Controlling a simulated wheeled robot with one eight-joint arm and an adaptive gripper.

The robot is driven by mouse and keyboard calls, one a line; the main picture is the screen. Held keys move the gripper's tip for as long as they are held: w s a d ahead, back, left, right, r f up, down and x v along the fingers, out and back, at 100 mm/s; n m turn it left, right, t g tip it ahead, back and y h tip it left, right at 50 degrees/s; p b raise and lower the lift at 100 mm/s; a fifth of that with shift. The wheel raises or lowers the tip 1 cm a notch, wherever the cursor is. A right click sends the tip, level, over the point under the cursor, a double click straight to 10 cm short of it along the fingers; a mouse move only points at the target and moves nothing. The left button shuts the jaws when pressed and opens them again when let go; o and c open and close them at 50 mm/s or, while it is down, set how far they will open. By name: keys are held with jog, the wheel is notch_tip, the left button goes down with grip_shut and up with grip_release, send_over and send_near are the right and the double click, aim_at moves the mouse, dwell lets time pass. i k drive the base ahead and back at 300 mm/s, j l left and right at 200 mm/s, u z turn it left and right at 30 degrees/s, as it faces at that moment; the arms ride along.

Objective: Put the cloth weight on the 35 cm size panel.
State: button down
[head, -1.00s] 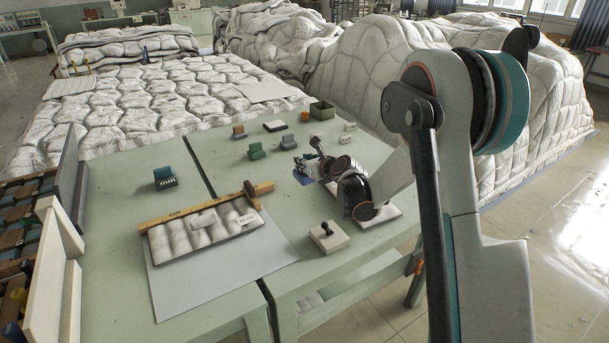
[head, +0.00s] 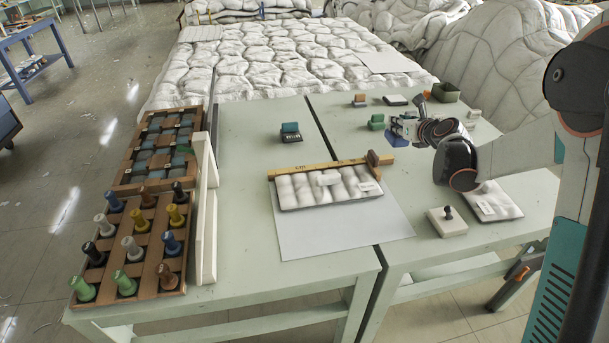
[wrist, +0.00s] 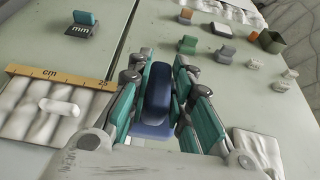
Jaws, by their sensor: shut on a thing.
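My gripper (wrist: 158,88) is shut on a dark blue upright grip with a wider blue base (wrist: 152,128). In the head view my gripper (head: 404,127) is over the right table; whether the blue piece touches the table is unclear. One quilted white panel (head: 310,195) lies on a sheet on the left, with a wooden cm ruler (head: 318,168) along its far edge. Another white panel (head: 497,212) lies at the right, partly behind my arm in the head view. Their small labels are unreadable. A white slab with a black knob (head: 446,223) stands beside the right panel.
A green block (head: 377,122), an orange-topped block (head: 360,100) and a green box (head: 445,92) stand behind my gripper. A rack of coloured pegs (head: 140,240) is at the left. A narrow gap separates the tables.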

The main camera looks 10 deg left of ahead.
aim_at(301, 188)
jog(key=j, duration=0.75)
jog(key=k+j, duration=0.15)
jog(key=j, duration=0.6)
